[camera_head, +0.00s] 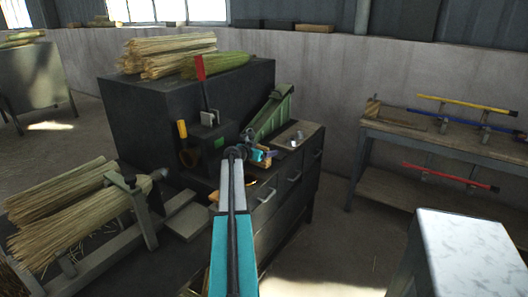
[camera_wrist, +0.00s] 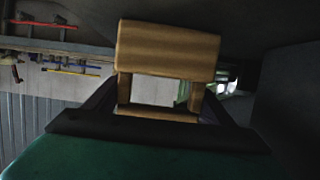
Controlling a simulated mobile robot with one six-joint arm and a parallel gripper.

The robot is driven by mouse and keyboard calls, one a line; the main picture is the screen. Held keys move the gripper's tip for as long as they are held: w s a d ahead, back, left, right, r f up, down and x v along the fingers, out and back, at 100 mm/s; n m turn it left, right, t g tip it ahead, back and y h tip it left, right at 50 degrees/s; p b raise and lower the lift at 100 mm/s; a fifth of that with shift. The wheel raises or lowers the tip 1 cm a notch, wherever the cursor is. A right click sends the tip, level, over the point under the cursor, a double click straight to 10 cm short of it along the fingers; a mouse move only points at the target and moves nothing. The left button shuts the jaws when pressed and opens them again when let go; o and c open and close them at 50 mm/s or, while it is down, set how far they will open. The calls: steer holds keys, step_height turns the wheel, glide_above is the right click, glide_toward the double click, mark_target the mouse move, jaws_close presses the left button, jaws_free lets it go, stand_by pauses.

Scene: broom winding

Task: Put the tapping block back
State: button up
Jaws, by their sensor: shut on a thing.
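The tapping block (camera_wrist: 168,50) is a light wooden piece with a wide bar and narrower legs, filling the upper middle of the wrist view. My gripper (camera_wrist: 160,112) is shut on it, with the dark jaws on both sides of its lower part. In the head view my gripper (camera_head: 257,156) is above the front of the dark cabinet top. It is small there, and the block is hard to make out beside the blue and orange parts. I cannot tell from these frames whether the block touches anything else.
A green chute (camera_head: 270,112) and a light board (camera_head: 297,135) with small metal pieces are on the cabinet (camera_head: 290,178). A red lever (camera_head: 201,68) rises from the dark machine (camera_head: 160,105). Straw bundles (camera_head: 75,205) lie at left. A bench (camera_head: 430,139) with coloured handles stands right.

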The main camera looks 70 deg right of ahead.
steer(key=o, duration=1.3)
steer(key=shift+r+p, duration=0.15)
steer(key=shift+p, duration=0.15)
steer(key=shift+w+a+r, duration=0.1)
steer(key=shift+w+a, duration=0.05)
steer(key=shift+a, duration=0.55)
steer(key=shift+b+v, duration=1.1)
steer(key=shift+v, duration=4.2)
steer(key=shift+r, duration=0.1)
